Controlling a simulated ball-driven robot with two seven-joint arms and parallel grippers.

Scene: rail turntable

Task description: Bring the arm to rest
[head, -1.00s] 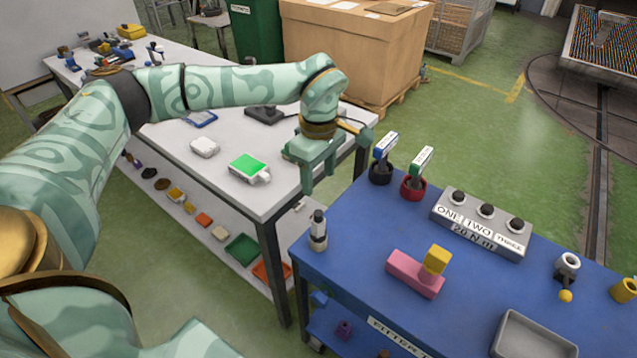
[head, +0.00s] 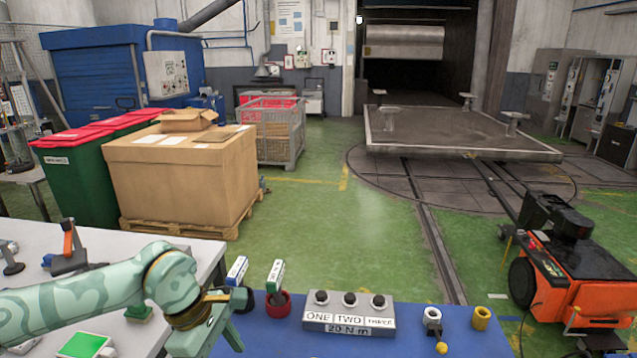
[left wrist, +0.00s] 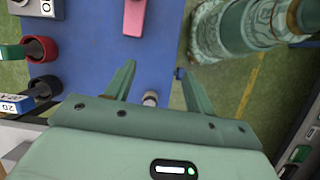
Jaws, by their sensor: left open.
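My left gripper (head: 212,336) is low in the head view, over the left edge of the blue bench (head: 400,335). Its tips are partly cut off by the frame. In the left wrist view its two fingers (left wrist: 157,80) are spread apart with nothing held. A small pale cylinder (left wrist: 150,98) shows beyond the palm between the fingers, on the bench edge. A pink block (left wrist: 134,18) lies on the bench past the left finger. My right gripper is in neither view.
Blue-labelled and green-labelled tools stand in a black holder and a red holder (head: 278,306). Right of them is a grey box (head: 349,312) marked ONE, TWO, THREE. A white table (head: 110,245) is left. An orange machine (head: 575,275) stands right.

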